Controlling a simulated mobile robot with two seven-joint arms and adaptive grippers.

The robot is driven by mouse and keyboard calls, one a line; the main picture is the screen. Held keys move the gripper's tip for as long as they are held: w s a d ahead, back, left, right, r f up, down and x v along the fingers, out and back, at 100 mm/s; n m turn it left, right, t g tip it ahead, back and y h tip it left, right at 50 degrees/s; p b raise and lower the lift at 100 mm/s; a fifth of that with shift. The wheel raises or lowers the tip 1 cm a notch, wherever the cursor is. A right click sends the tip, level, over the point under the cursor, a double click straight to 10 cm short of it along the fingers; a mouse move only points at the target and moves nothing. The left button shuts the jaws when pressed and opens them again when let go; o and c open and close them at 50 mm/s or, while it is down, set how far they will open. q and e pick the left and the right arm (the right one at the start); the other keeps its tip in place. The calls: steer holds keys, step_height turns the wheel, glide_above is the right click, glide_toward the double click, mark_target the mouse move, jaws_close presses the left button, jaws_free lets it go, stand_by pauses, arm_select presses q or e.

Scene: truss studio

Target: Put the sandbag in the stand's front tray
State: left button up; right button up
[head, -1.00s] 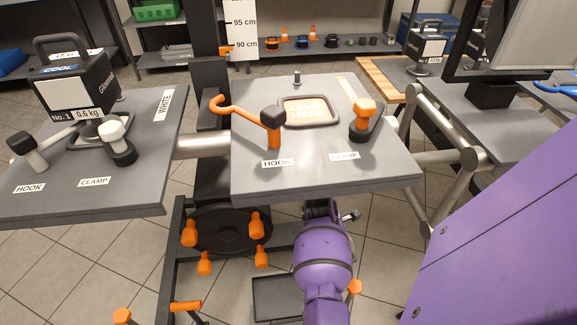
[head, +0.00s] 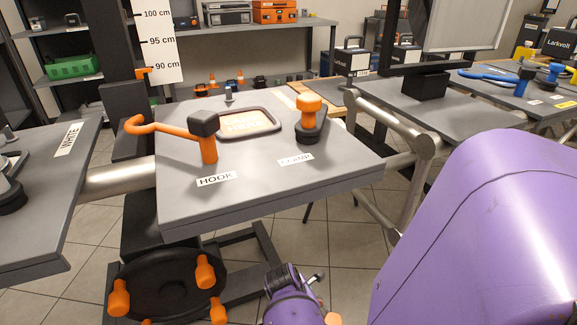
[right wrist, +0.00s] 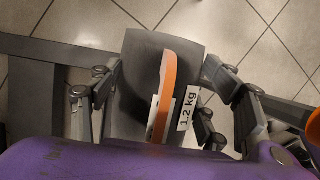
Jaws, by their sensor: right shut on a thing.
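In the right wrist view my right gripper (right wrist: 165,78) is shut on a dark grey sandbag (right wrist: 142,72) with an orange strap and a "1.2 kg" label. A finger lies on each side of it, and tiled floor shows behind. The head view does not show the bag or these fingers; a purple wrist part of mine is low in the middle there. The stand's grey plate (head: 265,188) carries an orange hook, an orange clamp knob and a shallow rimmed pad. No low front tray shows clearly now. My left gripper is in neither view.
A black disc (head: 165,283) with several orange knobs is low on the stand. Another grey plate (head: 60,200) stands at the left, and a metal tube frame (head: 395,190) at the right. Shelves line the back. Floor tiles are open in front of the plate.

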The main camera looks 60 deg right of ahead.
steer(key=w+a+f+b, duration=0.1)
steer(key=a, duration=0.1)
steer(key=w+a+f, duration=0.1)
steer(key=w+a, duration=0.1)
steer(key=w+a+f+b, duration=0.1)
steer(key=w+a, duration=0.1)
steer(key=shift+f+b, duration=0.35)
steer(key=w+a+f+b, duration=0.2)
steer(key=f, duration=0.1)
steer(key=w+a+f+b, duration=0.1)
steer(key=a+f, duration=0.1)
steer(key=shift+w, duration=0.15)
steer(key=shift+w+a+f, duration=0.2)
steer(key=shift+a+f, duration=0.05)
steer(key=shift+f, duration=0.2)
step_height(320, 180, down, 3)
steer(key=shift+a+f+b, duration=0.1)
steer(key=shift+b, duration=0.8)
steer(key=shift+w, duration=0.1)
steer(key=shift+f, duration=0.15)
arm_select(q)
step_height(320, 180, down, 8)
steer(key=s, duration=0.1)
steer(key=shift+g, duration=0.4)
arm_select(e)
steer(key=o, duration=2.1)
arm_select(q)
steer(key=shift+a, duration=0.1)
